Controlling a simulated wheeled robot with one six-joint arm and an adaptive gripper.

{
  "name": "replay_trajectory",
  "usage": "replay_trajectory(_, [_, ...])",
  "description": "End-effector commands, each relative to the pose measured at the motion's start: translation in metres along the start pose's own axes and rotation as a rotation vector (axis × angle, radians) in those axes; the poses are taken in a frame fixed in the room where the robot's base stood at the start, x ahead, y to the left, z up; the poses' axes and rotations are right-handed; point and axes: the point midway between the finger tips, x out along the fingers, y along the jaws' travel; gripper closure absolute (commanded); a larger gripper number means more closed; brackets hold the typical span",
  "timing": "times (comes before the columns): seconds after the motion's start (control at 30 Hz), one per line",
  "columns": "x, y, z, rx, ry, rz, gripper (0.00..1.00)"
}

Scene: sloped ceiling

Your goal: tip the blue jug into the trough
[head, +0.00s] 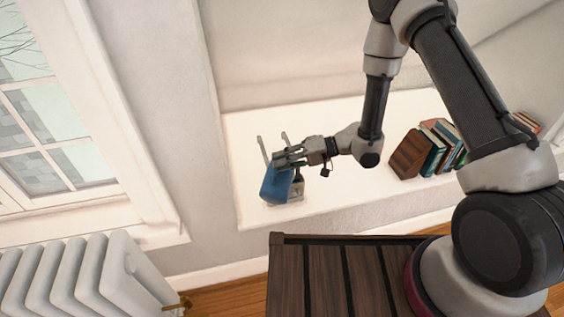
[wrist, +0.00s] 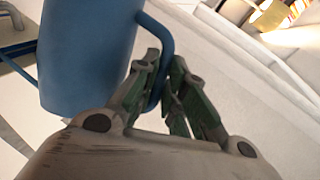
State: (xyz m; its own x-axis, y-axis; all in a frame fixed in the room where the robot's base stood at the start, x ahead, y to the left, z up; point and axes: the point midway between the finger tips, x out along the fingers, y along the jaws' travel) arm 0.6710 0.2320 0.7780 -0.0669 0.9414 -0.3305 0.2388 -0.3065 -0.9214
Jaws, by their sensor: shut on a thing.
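The blue jug (head: 276,184) is over the white ledge at the centre left of the head view, leaning a little in the picture. My gripper (head: 284,160) is at its upper right side. In the wrist view the jug (wrist: 85,55) fills the upper left, and its blue handle (wrist: 166,50) runs down between the fingers of my gripper (wrist: 172,98), which are shut on it. A small greyish object (head: 297,188) shows partly behind the jug; I cannot tell whether it is the trough. The jug's mouth and contents cannot be made out.
Two thin grey uprights (head: 263,150) stand just behind the jug. Leaning books (head: 432,150) stand on the ledge (head: 330,197) to the right, with bare ledge between. A white radiator (head: 85,275) and a dark slatted wooden top (head: 330,275) are in front.

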Motion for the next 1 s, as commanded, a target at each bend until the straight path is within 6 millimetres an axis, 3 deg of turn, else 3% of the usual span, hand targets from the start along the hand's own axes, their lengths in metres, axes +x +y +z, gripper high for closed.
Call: replay_trajectory(1.0, [-0.006,-0.004,-0.011,0.071,-0.018,-0.03,1.0])
